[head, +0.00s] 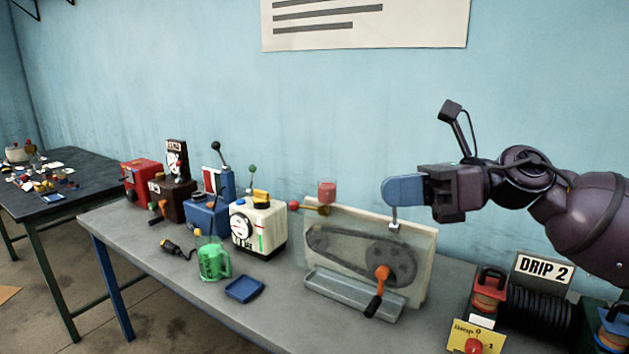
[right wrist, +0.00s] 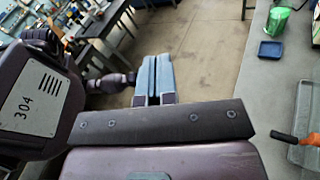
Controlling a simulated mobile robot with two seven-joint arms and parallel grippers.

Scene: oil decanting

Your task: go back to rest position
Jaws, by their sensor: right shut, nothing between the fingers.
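My right gripper (head: 386,191) comes in from the right in the head view. It is shut and empty, its blue fingers raised in the air above the belt-and-pulley machine (head: 330,250). In the right wrist view its blue fingers (right wrist: 155,72) lie side by side over the floor, left of the bench. My left gripper does not show in either view. A green jug (head: 213,262) stands on the bench near a small blue tray (head: 245,289). A small cup of red liquid (head: 326,190) sits above the machine's left end.
The grey bench (head: 185,277) carries a white dial box (head: 257,228), a blue box (head: 208,218) and a red box (head: 141,183). A black coil (head: 538,318) and a DRIP 2 sign (head: 543,270) stand at right. A dark table (head: 75,175) stands at far left.

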